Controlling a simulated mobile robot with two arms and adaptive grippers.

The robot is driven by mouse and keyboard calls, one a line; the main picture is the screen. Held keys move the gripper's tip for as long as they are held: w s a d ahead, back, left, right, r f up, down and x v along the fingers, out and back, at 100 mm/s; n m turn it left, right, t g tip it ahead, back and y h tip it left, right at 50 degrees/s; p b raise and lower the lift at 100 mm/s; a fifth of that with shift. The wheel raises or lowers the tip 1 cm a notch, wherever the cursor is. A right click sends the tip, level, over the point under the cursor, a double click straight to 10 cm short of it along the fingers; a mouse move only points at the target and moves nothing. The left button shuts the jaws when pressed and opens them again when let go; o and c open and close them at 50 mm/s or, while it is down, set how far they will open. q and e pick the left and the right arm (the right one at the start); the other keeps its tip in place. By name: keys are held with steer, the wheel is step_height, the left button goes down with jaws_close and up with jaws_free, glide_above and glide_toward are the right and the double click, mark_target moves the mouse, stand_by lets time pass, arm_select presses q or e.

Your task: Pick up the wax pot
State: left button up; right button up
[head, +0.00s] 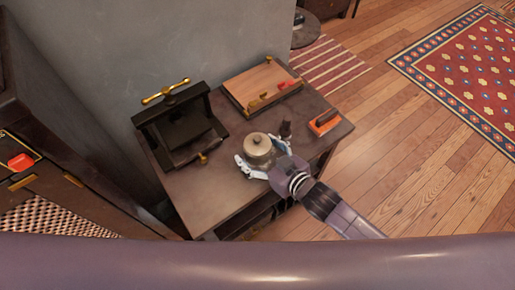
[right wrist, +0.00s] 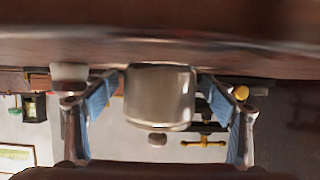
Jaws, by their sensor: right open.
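The wax pot (head: 258,150) is a small tan-grey metal pot with a knobbed lid, standing upright on the dark wooden table (head: 200,198). My right gripper (head: 259,160) is low over the table, open, with one finger on each side of the pot. In the right wrist view, which is upside down, the pot (right wrist: 160,95) sits between the two blue-padded fingers, with a visible gap on each side. My left gripper is not in view.
A black press with brass handles (head: 180,125) stands at the table's back left. A wooden board with brass and red fittings (head: 262,86) lies behind. A small dark bottle (head: 285,129) stands close behind the gripper, and an orange-based block (head: 324,122) lies right. The front-left tabletop is clear.

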steer(key=c, duration=1.7)
steer(key=shift+r, duration=0.2)
